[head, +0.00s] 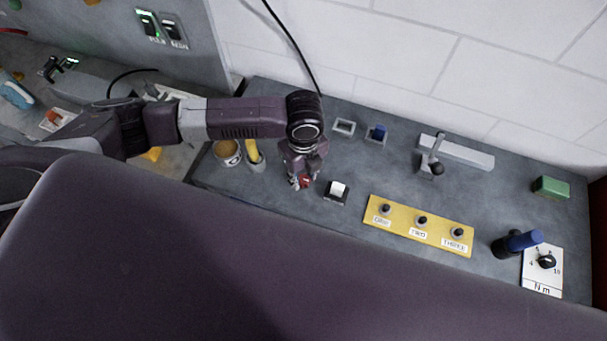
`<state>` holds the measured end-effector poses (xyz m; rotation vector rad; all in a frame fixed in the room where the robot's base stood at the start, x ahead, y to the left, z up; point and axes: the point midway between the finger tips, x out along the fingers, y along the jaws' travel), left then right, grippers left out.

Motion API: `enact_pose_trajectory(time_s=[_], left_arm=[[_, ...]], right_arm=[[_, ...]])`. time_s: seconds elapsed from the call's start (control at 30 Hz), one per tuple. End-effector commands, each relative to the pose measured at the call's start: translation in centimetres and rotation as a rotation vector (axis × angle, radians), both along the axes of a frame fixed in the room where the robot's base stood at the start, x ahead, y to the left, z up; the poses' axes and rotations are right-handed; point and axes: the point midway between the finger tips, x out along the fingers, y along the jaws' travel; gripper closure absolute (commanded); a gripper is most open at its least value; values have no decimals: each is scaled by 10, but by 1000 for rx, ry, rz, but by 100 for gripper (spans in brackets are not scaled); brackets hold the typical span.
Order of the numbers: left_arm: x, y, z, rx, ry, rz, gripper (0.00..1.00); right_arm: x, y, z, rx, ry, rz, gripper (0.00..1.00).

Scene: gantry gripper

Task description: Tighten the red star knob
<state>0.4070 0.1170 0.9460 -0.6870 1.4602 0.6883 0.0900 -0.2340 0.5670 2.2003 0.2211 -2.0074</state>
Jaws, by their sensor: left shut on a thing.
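The red star knob (306,182) shows as a small red patch between the fingers of my left gripper (303,181). The gripper points down at the grey bench top and is shut on the knob. Its fingers and wrist hide most of the knob and whatever it sits on. My right gripper is not in view.
A black-and-white rocker switch (337,191) lies close right of the gripper. A yellow panel (400,225) with three black knobs is further right. A cup (227,150) and a yellow-topped holder (254,152) stand left. A blue-handled tool (522,240) stands far right.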

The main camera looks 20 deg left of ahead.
Motion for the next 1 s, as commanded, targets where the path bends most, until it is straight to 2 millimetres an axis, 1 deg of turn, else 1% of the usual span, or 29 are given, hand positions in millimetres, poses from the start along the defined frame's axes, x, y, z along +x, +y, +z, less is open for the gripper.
enact_pose_trajectory(time_s=[0.03,1.0], left_arm=[[3,0,2,0,-6,-42,97],[4,-1,2,2,-6,-963,97]], right_arm=[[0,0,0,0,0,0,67],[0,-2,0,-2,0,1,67]])
